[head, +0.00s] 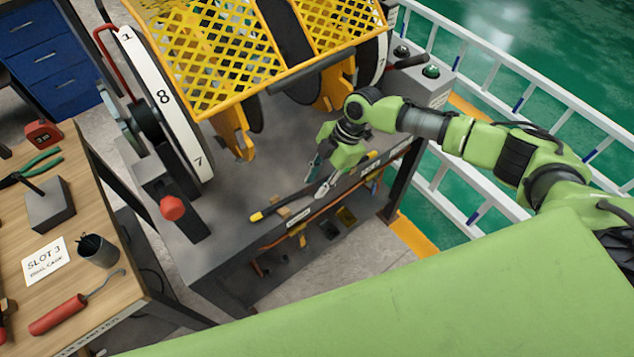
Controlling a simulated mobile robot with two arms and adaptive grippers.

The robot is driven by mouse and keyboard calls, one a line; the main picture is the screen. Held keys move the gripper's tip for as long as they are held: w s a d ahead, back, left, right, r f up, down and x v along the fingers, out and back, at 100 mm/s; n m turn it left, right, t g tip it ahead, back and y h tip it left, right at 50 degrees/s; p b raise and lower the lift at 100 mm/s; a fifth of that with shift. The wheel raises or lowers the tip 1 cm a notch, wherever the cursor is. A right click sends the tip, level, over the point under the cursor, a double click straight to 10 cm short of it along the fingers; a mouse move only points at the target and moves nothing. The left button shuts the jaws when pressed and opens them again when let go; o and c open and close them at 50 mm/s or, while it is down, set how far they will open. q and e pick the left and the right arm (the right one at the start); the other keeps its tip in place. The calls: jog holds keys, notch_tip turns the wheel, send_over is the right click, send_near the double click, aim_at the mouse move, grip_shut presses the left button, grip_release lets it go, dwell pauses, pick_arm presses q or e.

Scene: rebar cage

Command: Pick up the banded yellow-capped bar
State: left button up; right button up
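A dark bar with yellow end caps (279,207) lies slantwise along the front part of the grey machine table (232,240). One cap is at its lower left end and the other at its upper right end. My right gripper (319,180) is over the middle of the bar, pointing down, with its fingers spread apart. The fingers hide part of the bar, and I cannot tell whether they touch it. Any bands on the bar are too small to make out. My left gripper is not in view.
Yellow mesh guards (215,60) and a numbered white wheel (165,105) stand behind the bar. A red knob (172,208) is at the left. A wooden bench (105,290) with tools stands at far left. A white railing (490,65) runs at right.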

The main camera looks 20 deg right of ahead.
grip_shut()
jog(key=shift+w+r, duration=0.1)
